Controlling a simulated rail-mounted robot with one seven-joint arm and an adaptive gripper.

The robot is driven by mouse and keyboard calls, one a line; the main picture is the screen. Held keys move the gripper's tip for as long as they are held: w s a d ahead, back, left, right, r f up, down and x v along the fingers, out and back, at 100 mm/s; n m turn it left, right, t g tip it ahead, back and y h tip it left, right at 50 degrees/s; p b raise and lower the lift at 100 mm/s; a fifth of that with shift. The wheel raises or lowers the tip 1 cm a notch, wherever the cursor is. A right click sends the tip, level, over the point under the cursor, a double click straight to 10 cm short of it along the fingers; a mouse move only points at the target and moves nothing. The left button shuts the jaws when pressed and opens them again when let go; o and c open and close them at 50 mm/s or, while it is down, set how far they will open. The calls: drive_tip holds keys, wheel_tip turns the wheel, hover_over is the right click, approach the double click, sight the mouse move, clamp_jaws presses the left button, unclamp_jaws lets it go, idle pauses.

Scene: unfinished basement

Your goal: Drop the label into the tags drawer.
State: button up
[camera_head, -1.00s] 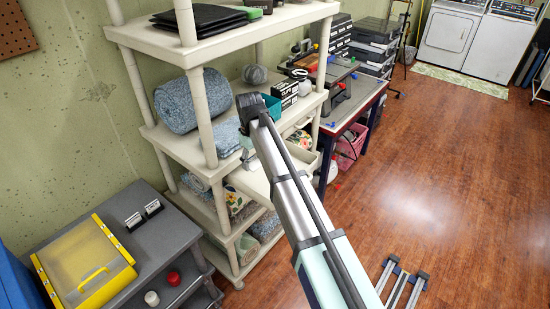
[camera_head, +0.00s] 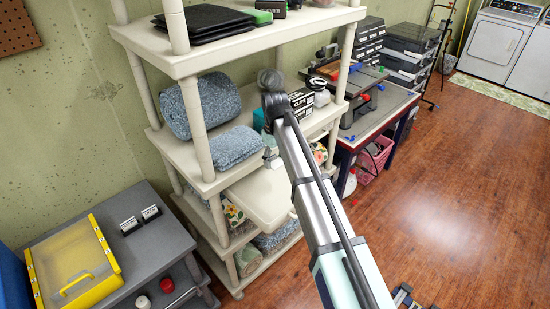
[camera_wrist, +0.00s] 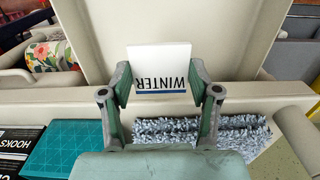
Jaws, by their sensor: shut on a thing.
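The label is a small white card (camera_wrist: 160,68) printed WINTER with a blue stripe. It is upside down in the wrist view, and my gripper (camera_wrist: 161,88) is shut on it, one finger at each side. A beige drawer (camera_head: 262,198) stands out from the front of the shelf unit in the head view. Its pale surface (camera_wrist: 228,30) fills the wrist view beyond the label, which appears over it; I cannot tell the height. No tags marking is readable on the drawer. In the head view my arm hides most of the gripper, and the label is not clear.
Beside the drawer, a folded blue-grey towel (camera_head: 236,147) lies on the shelf. A teal box (camera_wrist: 70,150) and a HOOKS box (camera_wrist: 17,148) sit along it. A grey cabinet with a yellow-framed case (camera_head: 75,265) stands at left. The floor at right is open.

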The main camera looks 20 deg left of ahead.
sight(275, 163)
drive_tip(key=shift+f+b, duration=1.35)
drive_tip(key=shift+f, duration=1.4)
drive_tip(key=o, duration=1)
drive_tip(key=shift+r, duration=0.1)
wheel_tip(275, 163, up, 12)
drive_tip(key=shift+f, duration=0.1)
